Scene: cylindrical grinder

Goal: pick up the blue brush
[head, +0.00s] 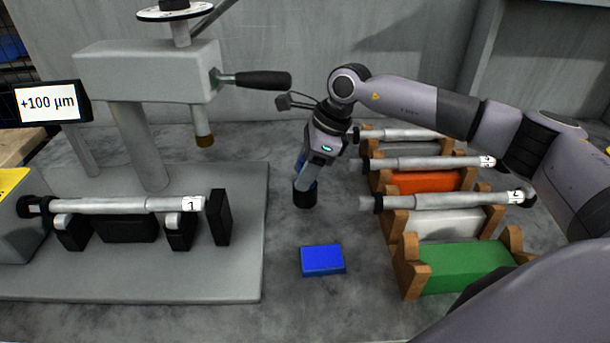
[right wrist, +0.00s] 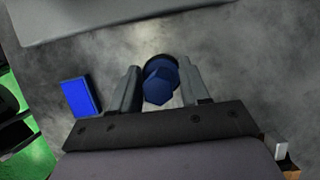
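The blue brush (head: 299,164) stands upright on the grey table with its black round head (head: 305,193) down. My right gripper (head: 304,172) is over it, pointing down. In the right wrist view the brush's blue faceted handle end (right wrist: 159,86) sits between the two fingers of my right gripper (right wrist: 160,72). The fingers look spread on either side of it, though contact is hard to judge. Part of the handle is hidden by the gripper in the head view. My left gripper is not in view.
A blue block (head: 322,260) lies in front of the brush. To the left is a grey measuring stand (head: 140,120) with shaft 1 (head: 120,205) on supports. To the right, wooden racks (head: 408,277) hold several shafts above coloured blocks, below my right arm.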

